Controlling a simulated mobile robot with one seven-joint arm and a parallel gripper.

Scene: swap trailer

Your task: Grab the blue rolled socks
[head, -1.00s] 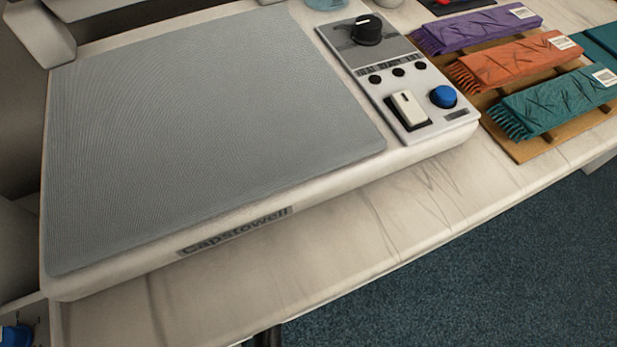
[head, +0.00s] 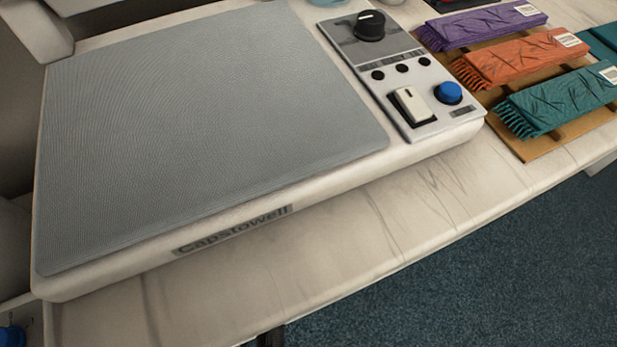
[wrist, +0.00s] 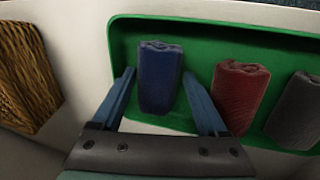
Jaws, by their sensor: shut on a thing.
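The blue rolled socks (wrist: 159,80) stand upright in the wrist view, at the left end of a green tray (wrist: 195,35). My gripper (wrist: 159,74) has one finger on each side of the blue socks and is shut on them. The lower end of the roll shows between the fingers. Neither the socks nor my gripper shows in the head view.
A red roll (wrist: 238,93) and a grey roll (wrist: 297,110) stand to the right in the green tray. A wicker basket (wrist: 25,75) is at the left. The head view shows a grey-topped machine (head: 200,100) and several folded scarves, including a teal one (head: 560,100).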

